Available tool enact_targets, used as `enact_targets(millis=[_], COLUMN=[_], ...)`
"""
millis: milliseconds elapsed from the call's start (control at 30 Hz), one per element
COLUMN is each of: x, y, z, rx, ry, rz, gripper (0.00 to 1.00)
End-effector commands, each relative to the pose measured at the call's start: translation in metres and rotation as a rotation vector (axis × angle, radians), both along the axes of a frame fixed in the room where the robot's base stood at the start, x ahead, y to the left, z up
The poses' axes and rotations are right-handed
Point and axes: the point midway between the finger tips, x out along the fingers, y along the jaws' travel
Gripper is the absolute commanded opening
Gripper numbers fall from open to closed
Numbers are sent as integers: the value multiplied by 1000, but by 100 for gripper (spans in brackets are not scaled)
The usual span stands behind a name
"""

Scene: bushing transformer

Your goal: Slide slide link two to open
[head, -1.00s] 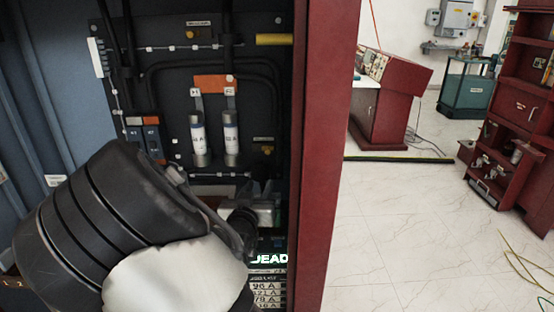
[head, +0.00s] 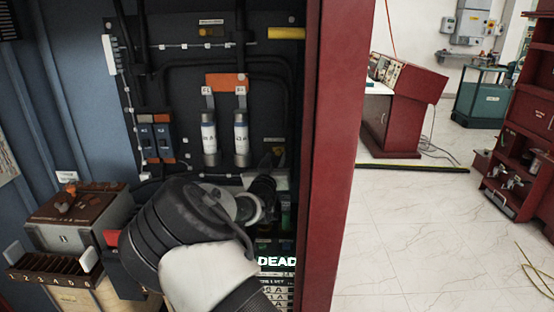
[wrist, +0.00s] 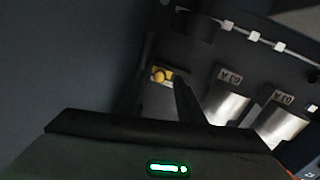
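A small yellow knob on a pale plate (wrist: 159,75), which looks like a slide link, shows in the wrist view between my two dark fingers. I cannot read a number on it. My gripper (wrist: 164,72) is open around the line to it, with nothing held; contact cannot be told. In the head view my gripper (head: 270,160) is at the lower right of the dark panel, right of and below the fuses, and it largely hides the knob there. A similar yellow knob on a plate (head: 208,31) sits high on the panel.
Two white-and-silver fuses (head: 225,82) hang below an orange block, left of my gripper. The cabinet's red side post (head: 335,150) is close on the right. A lit "DEAD" display (head: 277,262) is below. A brown-topped box (head: 80,208) stands at lower left.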

Motion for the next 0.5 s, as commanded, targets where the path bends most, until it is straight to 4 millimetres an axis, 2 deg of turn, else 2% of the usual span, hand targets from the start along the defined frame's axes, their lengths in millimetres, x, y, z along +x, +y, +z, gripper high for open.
enact_targets(millis=[200, 500], x=[20, 23], y=[-3, -3], z=[0, 0], rx=[0, 0], ry=[0, 0], rz=[0, 1], gripper=[35, 35])
